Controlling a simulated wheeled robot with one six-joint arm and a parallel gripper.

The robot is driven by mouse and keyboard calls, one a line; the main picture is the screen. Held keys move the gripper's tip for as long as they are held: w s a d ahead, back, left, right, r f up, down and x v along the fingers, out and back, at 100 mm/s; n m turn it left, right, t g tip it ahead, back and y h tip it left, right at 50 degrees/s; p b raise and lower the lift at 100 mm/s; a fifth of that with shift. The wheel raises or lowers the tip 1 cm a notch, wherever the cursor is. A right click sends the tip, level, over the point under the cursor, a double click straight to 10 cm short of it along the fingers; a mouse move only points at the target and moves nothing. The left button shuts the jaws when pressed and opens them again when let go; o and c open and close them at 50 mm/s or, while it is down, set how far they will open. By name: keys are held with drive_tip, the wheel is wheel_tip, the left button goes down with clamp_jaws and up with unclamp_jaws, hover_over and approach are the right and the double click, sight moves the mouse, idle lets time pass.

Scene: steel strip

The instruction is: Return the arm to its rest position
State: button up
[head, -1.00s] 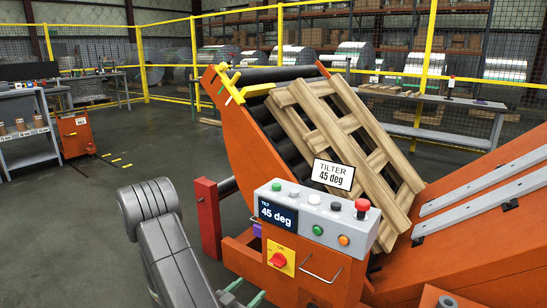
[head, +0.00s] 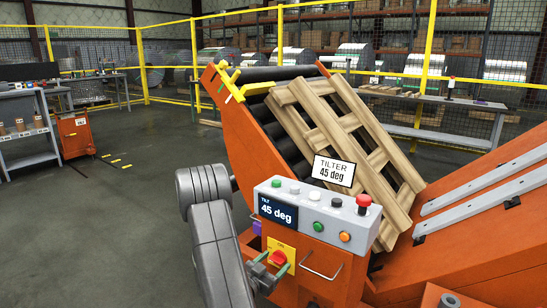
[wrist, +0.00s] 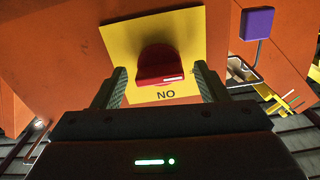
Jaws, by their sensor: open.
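My gripper (head: 270,270) is at the front of the orange tilter, by the red rotary switch (head: 279,259) on its yellow plate (head: 289,246). In the wrist view the two open fingers (wrist: 162,75) stand on either side of the red switch (wrist: 160,66), with gaps between them and the knob. The yellow plate (wrist: 122,40) shows lettering that reads NO in this view. Nothing is held. My grey arm comes up from the bottom of the head view and bends at the elbow left of the control box.
The control box (head: 303,228), with several buttons and a TILT 45 deg display, sits just above my gripper. A wooden pallet (head: 345,145) leans on the tilter's rollers. A purple block (wrist: 257,24) is near the switch. The floor (head: 90,230) at left is clear.

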drive_tip(key=m+b, duration=0.1)
drive_tip(key=m, duration=0.7)
drive_tip(key=p+v, duration=0.1)
drive_tip(key=v, duration=0.9)
drive_tip(key=shift+s, duration=0.2)
